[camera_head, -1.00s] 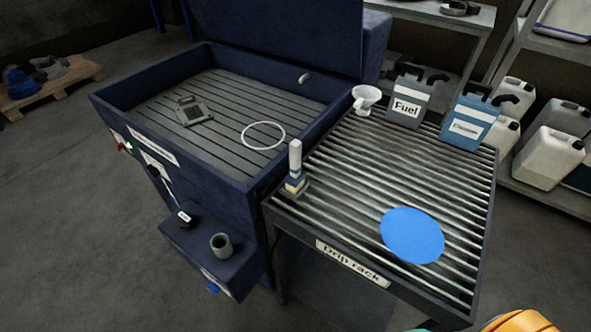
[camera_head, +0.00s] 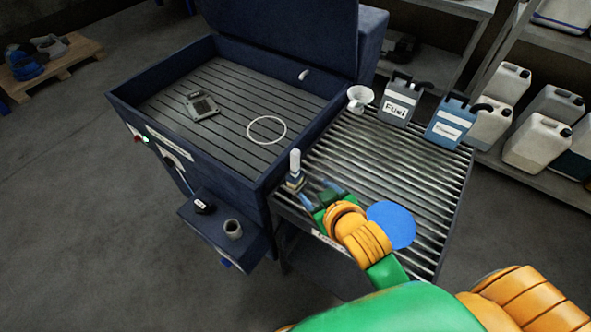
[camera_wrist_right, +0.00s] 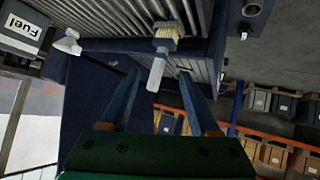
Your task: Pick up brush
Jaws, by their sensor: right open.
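The brush (camera_head: 295,169) stands upright at the left edge of the drip rack (camera_head: 410,150), with its white handle up and its bristle block down. My right gripper (camera_head: 320,194) is open and empty, just right of and in front of the brush, its blue fingers pointing toward it. In the right wrist view the brush (camera_wrist_right: 157,70) shows upside down between the two finger ends, seemingly beyond them and untouched. The exact gap is hard to tell. My left gripper is not in view.
A blue disc (camera_head: 391,225) lies on the rack beside my right arm. A white funnel (camera_head: 360,98), a grey Fuel can (camera_head: 399,103) and a blue can (camera_head: 449,124) stand at the rack's back. The dark blue washer basin (camera_head: 160,82) adjoins on the left.

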